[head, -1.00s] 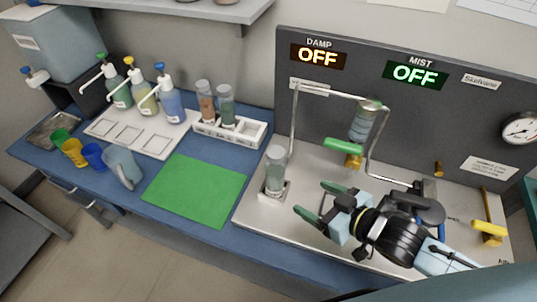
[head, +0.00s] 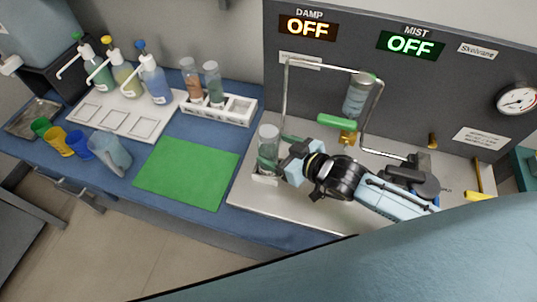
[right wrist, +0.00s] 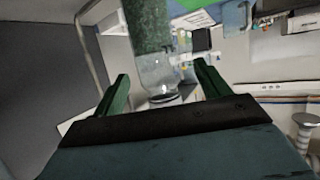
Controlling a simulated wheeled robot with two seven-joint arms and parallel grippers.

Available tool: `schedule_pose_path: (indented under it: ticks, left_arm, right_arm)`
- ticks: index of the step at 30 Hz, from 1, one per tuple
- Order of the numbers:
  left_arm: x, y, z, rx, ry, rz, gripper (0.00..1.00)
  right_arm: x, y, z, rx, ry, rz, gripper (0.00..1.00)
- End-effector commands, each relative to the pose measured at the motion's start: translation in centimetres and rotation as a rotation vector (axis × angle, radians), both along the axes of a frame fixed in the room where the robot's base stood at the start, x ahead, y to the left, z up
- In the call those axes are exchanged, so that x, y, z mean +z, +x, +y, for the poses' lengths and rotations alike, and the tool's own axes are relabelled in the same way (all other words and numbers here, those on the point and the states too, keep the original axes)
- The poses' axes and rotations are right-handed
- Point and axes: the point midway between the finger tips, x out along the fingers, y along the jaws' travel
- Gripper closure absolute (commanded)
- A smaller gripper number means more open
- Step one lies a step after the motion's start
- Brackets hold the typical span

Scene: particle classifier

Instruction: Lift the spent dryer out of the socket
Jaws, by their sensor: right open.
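The spent dryer, a clear cylinder with grey-green filling (head: 268,143), stands upright in a small white socket (head: 263,179) at the left end of the metal bench plate. My right gripper (head: 279,153) is open beside the dryer, reaching in from the right. In the right wrist view its two green fingers (right wrist: 162,86) stand on either side of the clear dryer (right wrist: 157,72), with gaps visible. Part of the dryer's lower body is hidden by the gripper in the head view. My left gripper is not in view.
A bent metal tube (head: 286,100) and another dryer column (head: 358,94) with a green handle (head: 340,121) stand just behind. A white rack (head: 238,108) holds two more dryers. The green mat (head: 187,172) to the left is clear.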

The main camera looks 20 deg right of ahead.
Motion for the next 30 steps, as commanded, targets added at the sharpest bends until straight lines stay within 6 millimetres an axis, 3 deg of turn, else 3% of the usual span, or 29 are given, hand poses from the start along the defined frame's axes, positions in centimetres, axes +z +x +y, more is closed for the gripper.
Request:
schedule_pose_path:
  ticks: [6,16,30]
  left_arm:
    - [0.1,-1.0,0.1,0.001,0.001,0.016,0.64]
    - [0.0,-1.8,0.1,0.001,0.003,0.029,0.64]
    - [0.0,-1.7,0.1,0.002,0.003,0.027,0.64]
  right_arm:
    - [-0.8,2.7,1.2,-0.001,0.003,-0.002,0.25]
    - [-1.1,3.1,1.5,0.001,0.002,0.000,0.25]
    - [-1.1,3.1,1.4,0.000,0.001,0.000,0.86]
